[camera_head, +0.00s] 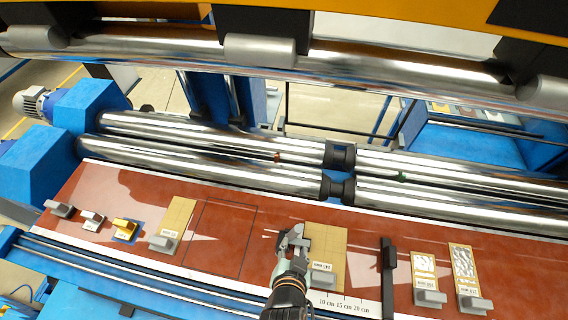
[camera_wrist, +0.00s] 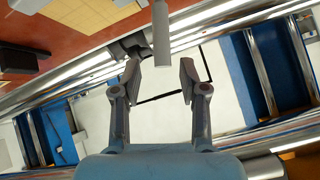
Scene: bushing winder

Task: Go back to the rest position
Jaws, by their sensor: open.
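My gripper (camera_head: 292,240) is above the red-brown work table (camera_head: 218,216), beside a tan board (camera_head: 328,240) with a grey block on it. In the wrist view my gripper (camera_wrist: 160,80) is open, its two fingers spread apart with nothing between them. The fingers appear in front of the pale floor and the blue frame there.
Long shiny rollers (camera_head: 200,165) run behind the table, with a chrome bar (camera_head: 140,47) overhead. A blue rail (camera_head: 120,275) runs along the front.

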